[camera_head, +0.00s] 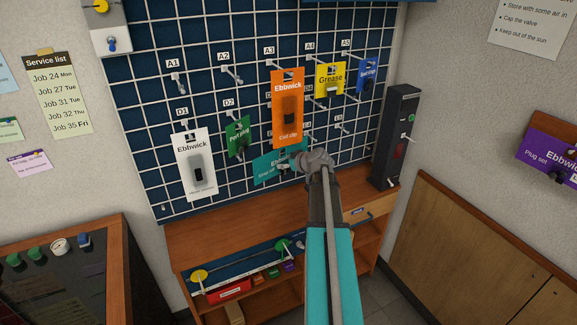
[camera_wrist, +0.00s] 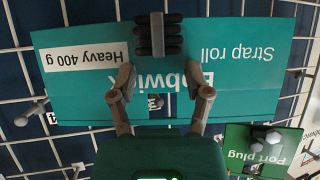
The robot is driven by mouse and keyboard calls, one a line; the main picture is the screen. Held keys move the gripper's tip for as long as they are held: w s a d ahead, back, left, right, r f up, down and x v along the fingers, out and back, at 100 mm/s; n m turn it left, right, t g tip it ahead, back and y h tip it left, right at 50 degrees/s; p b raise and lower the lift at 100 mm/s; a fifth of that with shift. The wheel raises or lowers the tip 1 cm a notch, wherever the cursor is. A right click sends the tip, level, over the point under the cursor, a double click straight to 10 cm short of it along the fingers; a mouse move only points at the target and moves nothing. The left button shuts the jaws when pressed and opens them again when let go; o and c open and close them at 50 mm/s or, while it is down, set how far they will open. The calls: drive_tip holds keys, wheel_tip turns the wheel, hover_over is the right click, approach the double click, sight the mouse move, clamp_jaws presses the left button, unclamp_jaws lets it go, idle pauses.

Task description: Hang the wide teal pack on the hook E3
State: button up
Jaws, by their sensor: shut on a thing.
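The wide teal pack, marked Strap roll and Heavy 400 g, shows in the wrist view (camera_wrist: 250,90) with its print upside down. In the head view the pack (camera_head: 268,168) is tilted in front of the lower middle of the grid board, below the orange pack. My gripper (camera_head: 308,160) is shut on it. In the wrist view my gripper's fingers (camera_wrist: 160,88) reach over the pack's face. A dark ribbed piece (camera_wrist: 157,35) sits on its middle. I cannot make out hook E3 or its label; that area is largely covered by the packs and my arm.
An orange Ebbwick pack (camera_head: 288,85) hangs just above. A green Port plug pack (camera_head: 238,137) and a white pack (camera_head: 194,170) hang to the left. Yellow (camera_head: 330,78) and blue (camera_head: 367,75) packs hang upper right. A dark upright unit (camera_head: 398,135) stands right of the board, above a wooden bench (camera_head: 205,238).

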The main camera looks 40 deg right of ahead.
sight(285, 160)
drive_tip(key=shift+w+d+f, duration=0.1)
drive_tip(key=shift+w+d, duration=0.05)
drive_tip(key=shift+w, duration=0.5)
drive_tip(key=shift+w+d, duration=0.15)
drive_tip(key=shift+w, duration=0.45)
drive_tip(key=shift+w+d+f+b, duration=0.15)
drive_tip(key=shift+w+f+b, duration=0.2)
drive_tip(key=shift+w, duration=0.25)
drive_tip(key=o, duration=1.4)
drive_tip(key=shift+s, duration=0.1)
